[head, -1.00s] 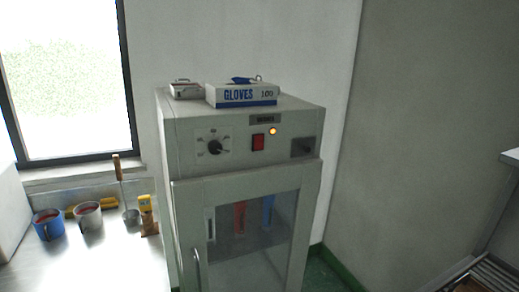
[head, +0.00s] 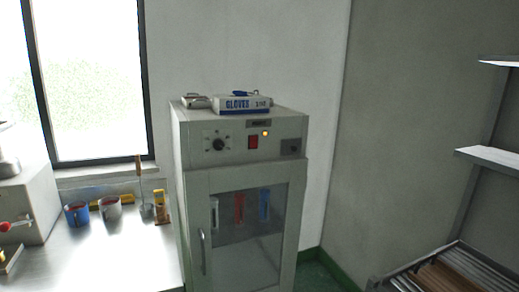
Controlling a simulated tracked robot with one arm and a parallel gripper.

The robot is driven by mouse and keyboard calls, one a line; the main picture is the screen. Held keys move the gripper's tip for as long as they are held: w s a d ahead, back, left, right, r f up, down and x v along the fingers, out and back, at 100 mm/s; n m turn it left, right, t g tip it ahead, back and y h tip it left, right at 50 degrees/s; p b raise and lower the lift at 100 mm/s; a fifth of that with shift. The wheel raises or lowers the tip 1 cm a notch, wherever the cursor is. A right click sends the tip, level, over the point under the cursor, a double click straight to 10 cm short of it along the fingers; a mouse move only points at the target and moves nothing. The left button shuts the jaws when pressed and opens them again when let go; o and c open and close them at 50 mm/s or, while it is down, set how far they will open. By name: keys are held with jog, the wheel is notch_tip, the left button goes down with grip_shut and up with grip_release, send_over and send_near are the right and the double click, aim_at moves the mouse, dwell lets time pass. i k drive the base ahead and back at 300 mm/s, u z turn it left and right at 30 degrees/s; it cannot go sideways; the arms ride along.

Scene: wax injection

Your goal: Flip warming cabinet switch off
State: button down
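The warming cabinet (head: 236,179) stands against the back wall near the middle of the head view. It is a grey-white box with a closed glass door (head: 247,235) and a handle at the door's left. On its upper front panel is a red rocker switch (head: 253,142), between a black dial (head: 218,144) and a dark square fitting (head: 291,147). A small amber lamp (head: 266,133) above the switch is lit. Red and blue items hang behind the glass. My gripper does not show in the view.
A glove box (head: 242,104) and a small metal box (head: 195,101) lie on the cabinet top. To the left, a steel bench (head: 120,255) holds a blue mug (head: 77,214), a grey mug (head: 110,209) and tools. Metal shelving (head: 487,157) stands at right. Green floor shows right of the cabinet.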

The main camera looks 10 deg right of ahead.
aim_at(253, 138)
jog(key=z, duration=0.4)
jog(key=i, duration=1.4)
jog(key=u, duration=0.25)
